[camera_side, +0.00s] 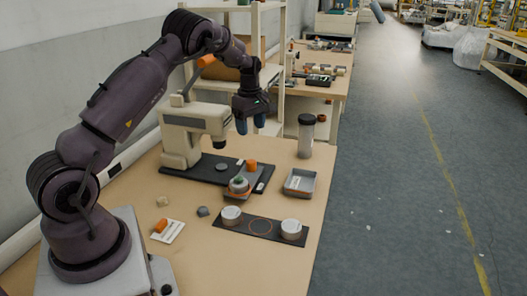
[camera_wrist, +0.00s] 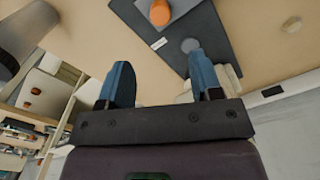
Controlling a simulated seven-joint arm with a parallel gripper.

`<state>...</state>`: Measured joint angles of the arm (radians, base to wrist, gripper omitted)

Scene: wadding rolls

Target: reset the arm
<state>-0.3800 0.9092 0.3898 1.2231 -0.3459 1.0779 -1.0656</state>
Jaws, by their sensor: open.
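My gripper (camera_side: 250,124) hangs above the work table (camera_side: 262,276), over the far end of the dark base plate of a beige machine (camera_side: 181,137). Its two blue fingers are apart with nothing between them, as the wrist view also shows (camera_wrist: 160,83). The arm is raised and bent, reaching from its base at the front left. In the wrist view the dark plate (camera_wrist: 205,32) and an orange piece (camera_wrist: 159,13) lie below the fingers. The gripper touches nothing that I can see.
A dark board (camera_side: 261,227) carries two white round pieces. Nearby are a small grey tray (camera_side: 300,183), a dark-lidded canister (camera_side: 306,136), a white card (camera_side: 168,231) with an orange piece, and small lumps. Shelving (camera_side: 270,76) stands behind. The table's front right is clear.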

